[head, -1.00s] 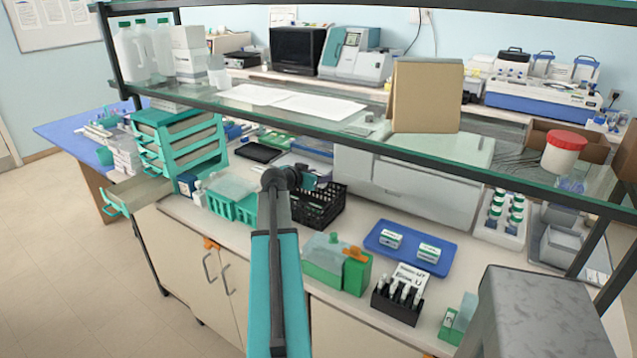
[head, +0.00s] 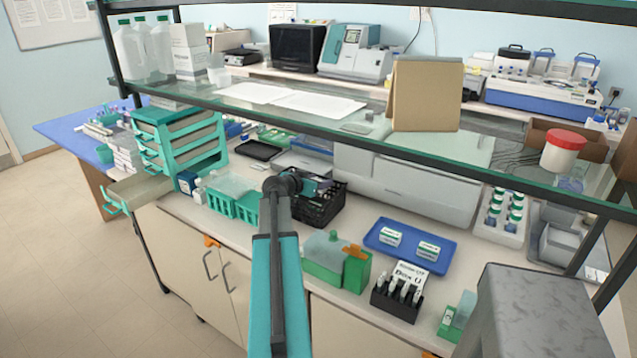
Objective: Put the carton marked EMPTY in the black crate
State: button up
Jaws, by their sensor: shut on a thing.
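The black crate (head: 325,212) stands on the bench behind the end of my arm, which hides part of it. My gripper (head: 322,185) is at the crate's near left, in front of or over its opening; I cannot tell its height. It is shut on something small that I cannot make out. Two small white-and-green cartons, a left one (head: 391,237) and a right one (head: 428,251), sit on the blue tray (head: 378,249). Their labels are too small to read, so I cannot pick out the one marked EMPTY.
Teal baskets (head: 236,206) stand left of the crate. A green box (head: 325,258) and a black vial rack (head: 397,301) stand in front. The glass shelf (head: 250,104) runs above the bench, with a brown carton-like box (head: 427,95) on it.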

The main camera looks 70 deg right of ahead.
jog(key=shift+f+b, duration=0.45)
jog(key=shift+b, duration=0.25)
jog(key=o, duration=1)
jog(key=shift+r+p, duration=0.3)
jog(key=shift+p, duration=0.15)
jog(key=shift+r+p, duration=0.4)
jog(key=shift+p, duration=0.35)
jog(key=shift+w+a, duration=0.1)
jog(key=shift+a, duration=0.2)
jog(key=shift+b+v, duration=1.6)
jog(key=shift+v, duration=4.15)
jog(key=shift+r, duration=0.15)
